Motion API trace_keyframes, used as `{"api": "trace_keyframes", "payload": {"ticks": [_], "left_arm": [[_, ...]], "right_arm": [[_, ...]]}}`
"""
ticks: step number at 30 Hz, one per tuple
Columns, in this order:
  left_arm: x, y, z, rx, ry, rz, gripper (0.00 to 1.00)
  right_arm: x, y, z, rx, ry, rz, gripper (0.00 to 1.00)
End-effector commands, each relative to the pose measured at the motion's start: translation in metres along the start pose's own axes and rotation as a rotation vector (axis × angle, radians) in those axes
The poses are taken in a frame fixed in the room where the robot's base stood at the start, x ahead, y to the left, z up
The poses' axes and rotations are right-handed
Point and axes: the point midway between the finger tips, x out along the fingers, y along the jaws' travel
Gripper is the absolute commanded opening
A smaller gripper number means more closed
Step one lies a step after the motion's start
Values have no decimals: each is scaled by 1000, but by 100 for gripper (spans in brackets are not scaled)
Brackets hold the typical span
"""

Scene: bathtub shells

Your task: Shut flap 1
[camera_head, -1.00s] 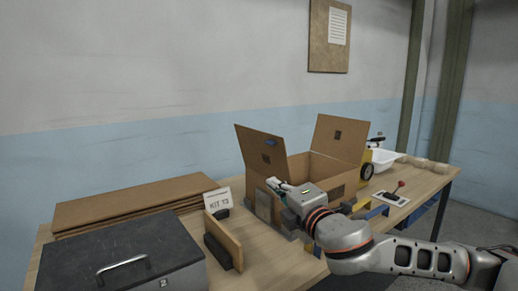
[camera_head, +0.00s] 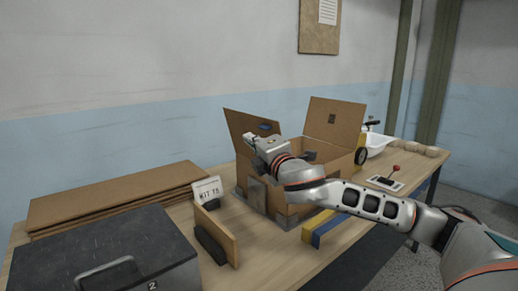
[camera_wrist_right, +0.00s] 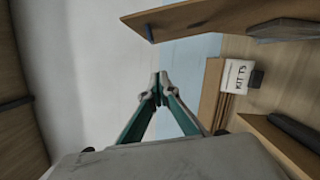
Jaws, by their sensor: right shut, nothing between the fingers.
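An open cardboard box (camera_head: 302,196) stands on the workbench. Its left flap (camera_head: 240,124) stands up, leaning outward, with a blue mark near its top. Its far right flap (camera_head: 334,124) also stands up. Which one is flap 1 I cannot read. My right gripper (camera_head: 250,139) is shut and empty, at the left flap's face above the box opening; touching or not I cannot tell. The right wrist view shows its closed fingertips (camera_wrist_right: 158,88) apart from the brown panel with a blue mark (camera_wrist_right: 215,17). My left gripper is not in view.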

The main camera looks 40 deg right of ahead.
Motion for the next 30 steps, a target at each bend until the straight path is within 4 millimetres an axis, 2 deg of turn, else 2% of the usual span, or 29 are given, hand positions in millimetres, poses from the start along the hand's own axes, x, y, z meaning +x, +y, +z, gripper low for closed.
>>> {"api": "trace_keyframes", "payload": {"ticks": [3, 9, 23, 30], "left_arm": [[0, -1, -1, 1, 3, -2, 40], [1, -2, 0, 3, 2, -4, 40], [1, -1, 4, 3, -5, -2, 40], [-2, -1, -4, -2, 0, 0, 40]], "right_arm": [[5, -1, 18, -5, -4, 0, 0], [10, 0, 35, -2, -2, 0, 0], [10, 0, 39, 1, 0, 0, 0], [12, 5, 48, 45, -2, -11, 0]]}}
